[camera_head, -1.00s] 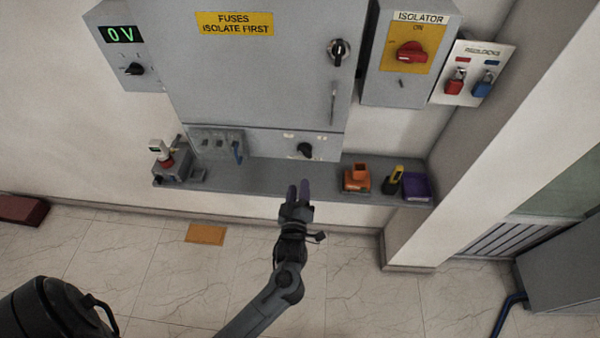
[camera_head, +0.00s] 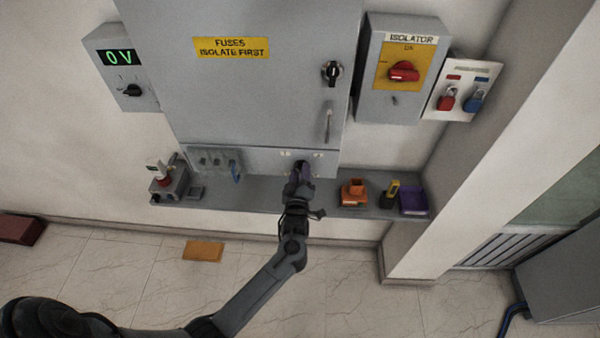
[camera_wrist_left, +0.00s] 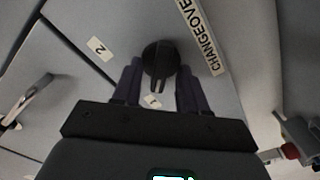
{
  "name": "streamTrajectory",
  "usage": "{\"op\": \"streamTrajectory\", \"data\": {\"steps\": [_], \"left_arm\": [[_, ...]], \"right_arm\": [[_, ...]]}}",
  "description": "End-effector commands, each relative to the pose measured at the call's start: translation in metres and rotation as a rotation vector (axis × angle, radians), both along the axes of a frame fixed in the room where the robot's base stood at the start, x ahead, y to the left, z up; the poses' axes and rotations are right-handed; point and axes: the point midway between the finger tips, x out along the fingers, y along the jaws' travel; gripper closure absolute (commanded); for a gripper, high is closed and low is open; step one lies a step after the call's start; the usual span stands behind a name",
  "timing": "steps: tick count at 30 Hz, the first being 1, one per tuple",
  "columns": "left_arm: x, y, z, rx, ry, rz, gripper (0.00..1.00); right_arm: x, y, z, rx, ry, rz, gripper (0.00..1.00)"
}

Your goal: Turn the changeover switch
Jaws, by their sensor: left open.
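The changeover switch is a round black knob (camera_wrist_left: 159,62) on a grey panel, seen in the left wrist view beside a "CHANGEOVER" label (camera_wrist_left: 200,38). Small plates marked 2 (camera_wrist_left: 99,47) and 1 (camera_wrist_left: 152,101) sit around it. My left gripper (camera_wrist_left: 160,85) is open, with one dark purple finger on each side of the knob. Whether the fingers touch it cannot be told. In the head view my left gripper (camera_head: 301,168) is at the lower panel and hides the knob. My right gripper is not in view.
A grey shelf (camera_head: 265,198) runs below the panel. It carries an orange item (camera_head: 353,193), a yellow-black tool (camera_head: 390,193), a purple bin (camera_head: 413,201) and a grey device (camera_head: 168,184). The isolator box (camera_head: 385,100) and padlock board (camera_head: 455,105) are upper right.

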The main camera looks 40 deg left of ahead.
Motion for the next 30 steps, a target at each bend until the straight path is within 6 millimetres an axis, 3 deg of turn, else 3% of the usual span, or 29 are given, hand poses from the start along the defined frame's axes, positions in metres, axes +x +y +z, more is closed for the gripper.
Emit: {"op": "streamTrajectory", "data": {"steps": [8,17,30], "left_arm": [[0.0012,0.0009,0.0002,-0.001,-0.001,0.000,0.57],[0.0010,0.0006,0.0002,-0.001,-0.001,0.000,1.00],[0.0011,0.0004,0.0011,0.043,0.031,0.000,1.00]], "right_arm": [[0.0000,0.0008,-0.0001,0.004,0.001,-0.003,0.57],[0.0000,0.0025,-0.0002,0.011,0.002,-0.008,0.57],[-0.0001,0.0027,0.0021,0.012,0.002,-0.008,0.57]]}}
